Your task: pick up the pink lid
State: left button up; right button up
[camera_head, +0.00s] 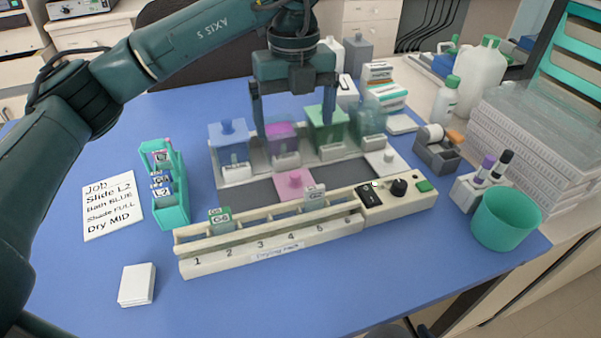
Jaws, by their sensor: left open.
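The pink lid (295,185) is a flat square with a small round knob. It lies knob up on the grey strip in front of the staining jars, just behind the drying rack. My left gripper (294,128) points down above the jar row, its two fingers wide apart with nothing held. In the picture its fingertips are above and behind the pink lid, around the purple jar (283,139); their exact height is unclear. My right gripper does not show.
A blue-lidded jar (229,140) and a green-lidded jar (328,128) flank the purple jar. A white lid (387,162) lies to the right. The drying rack (275,259) stands in front, holding slides. A teal slide holder (172,209) stands left. The front table is mostly clear.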

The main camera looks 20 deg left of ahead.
aim_at(294, 173)
pick_arm(q)
jog(key=f, duration=0.7)
jog(key=shift+s+f, duration=0.2)
jog(key=shift+f, duration=0.05)
jog(key=shift+w+a+f+p, duration=0.1)
jog(key=shift+f+p, duration=0.1)
jog(key=shift+f, duration=1.15)
jog(key=shift+a+f+p, duration=0.1)
jog(key=shift+f+p, duration=0.1)
jog(key=shift+f, duration=1.1)
jog(key=shift+c, duration=0.4)
jog(key=shift+d, duration=0.1)
jog(key=c, duration=1)
jog(key=shift+r, duration=0.1)
